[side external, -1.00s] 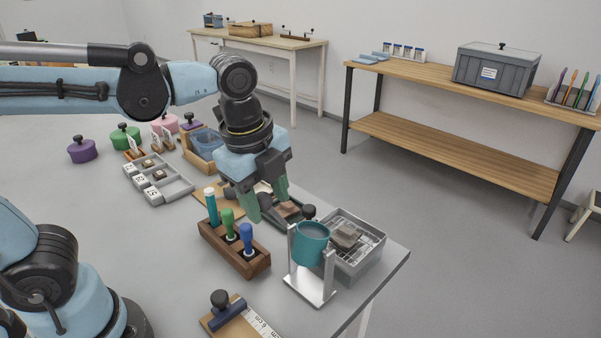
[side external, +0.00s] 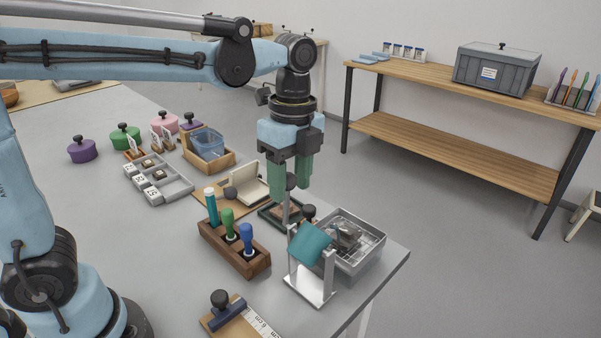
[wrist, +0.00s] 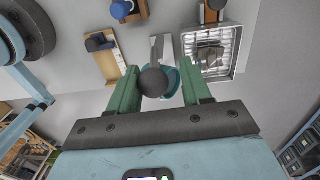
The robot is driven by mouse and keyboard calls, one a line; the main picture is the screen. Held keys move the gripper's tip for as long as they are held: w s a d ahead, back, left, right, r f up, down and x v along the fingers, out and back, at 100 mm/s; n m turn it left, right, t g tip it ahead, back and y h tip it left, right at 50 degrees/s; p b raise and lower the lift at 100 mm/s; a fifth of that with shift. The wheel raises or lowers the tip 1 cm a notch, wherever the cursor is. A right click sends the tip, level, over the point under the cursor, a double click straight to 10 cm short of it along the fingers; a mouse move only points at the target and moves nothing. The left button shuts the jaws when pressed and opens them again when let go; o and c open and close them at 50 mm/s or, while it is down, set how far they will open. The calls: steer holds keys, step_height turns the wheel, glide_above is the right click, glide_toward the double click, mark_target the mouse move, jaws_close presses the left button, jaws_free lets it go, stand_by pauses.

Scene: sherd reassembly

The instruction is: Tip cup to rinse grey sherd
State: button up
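My gripper (side external: 290,193) points down just behind the cup. A dark ball knob (wrist: 153,83) on a grey lever is between its spread fingers, near the left finger, with a gap at the right one. No water stream is discernible.
A wooden rack (side external: 235,250) with several coloured-handled tools stands left of the cup. A board with a dark-handled tool and ruler (side external: 240,314) lies at the front edge. The table's right edge is close to the tray.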

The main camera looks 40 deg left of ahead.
steer(key=shift+g, duration=0.8)
steer(key=shift+w+r, duration=1.95)
steer(key=shift+r, duration=0.2)
steer(key=s+a+f+n+t, duration=0.7)
steer(key=s+f+n+t, duration=0.1)
steer(key=n, duration=1)
steer(key=shift+s+a+f+t, duration=0.2)
steer(key=shift+s+a+t, duration=0.05)
steer(key=shift+s+t, duration=0.5)
